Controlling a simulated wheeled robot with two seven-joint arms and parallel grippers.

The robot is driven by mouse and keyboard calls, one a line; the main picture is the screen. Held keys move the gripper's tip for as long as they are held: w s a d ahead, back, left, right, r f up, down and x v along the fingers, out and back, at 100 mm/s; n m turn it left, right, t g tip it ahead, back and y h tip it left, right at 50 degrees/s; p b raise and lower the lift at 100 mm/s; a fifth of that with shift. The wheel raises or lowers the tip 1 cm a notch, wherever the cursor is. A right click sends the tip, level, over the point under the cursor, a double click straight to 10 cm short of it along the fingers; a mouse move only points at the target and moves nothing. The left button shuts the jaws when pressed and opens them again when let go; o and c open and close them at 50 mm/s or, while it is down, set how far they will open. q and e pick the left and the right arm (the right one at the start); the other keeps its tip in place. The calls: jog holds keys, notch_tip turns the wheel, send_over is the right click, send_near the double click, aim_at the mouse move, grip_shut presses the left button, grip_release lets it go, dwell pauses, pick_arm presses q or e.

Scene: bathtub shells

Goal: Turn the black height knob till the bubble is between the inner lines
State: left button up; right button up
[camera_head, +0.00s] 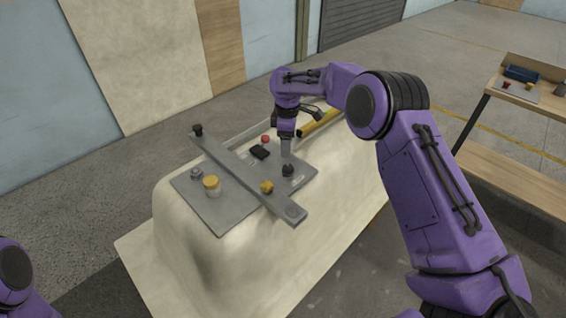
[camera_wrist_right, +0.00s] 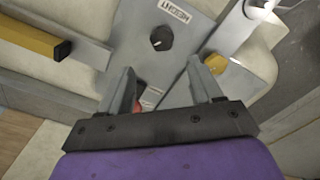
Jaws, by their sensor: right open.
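The black height knob (camera_head: 288,170) stands on the grey plate (camera_head: 222,214), beside a small white label. In the right wrist view, the dark round knob (camera_wrist_right: 160,38) sits by a label that seems to read HEIGHT, upside down. My right gripper (camera_head: 286,150) points down just behind the knob in the head view. In the right wrist view its two fingers (camera_wrist_right: 163,90) are apart with nothing held, and the knob lies beyond their tips. I cannot make out a bubble or its lines in either view. Only part of my left arm shows at lower left.
A long grey bar (camera_head: 238,170) crosses the plate, with a yellow knob (camera_head: 267,187) near it. A yellow bar (camera_head: 320,123) lies behind. A wooden bench (camera_head: 515,170) is at right.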

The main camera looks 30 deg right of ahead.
aim_at(288, 167)
jog(key=f, duration=0.1)
jog(key=s+f+p, duration=0.1)
jog(key=f, duration=0.1)
jog(key=shift+d+f, duration=0.1)
jog(key=f, duration=0.2)
jog(key=f+p, duration=0.1)
jog(key=f, duration=0.2)
jog(key=shift+w+d, duration=0.1)
jog(key=shift+w, duration=0.1)
jog(key=shift+f, duration=0.35)
jog(key=shift+s, duration=0.1)
jog(key=c, duration=1.1)
jog(key=shift+o, duration=0.2)
jog(key=shift+m, duration=1.7)
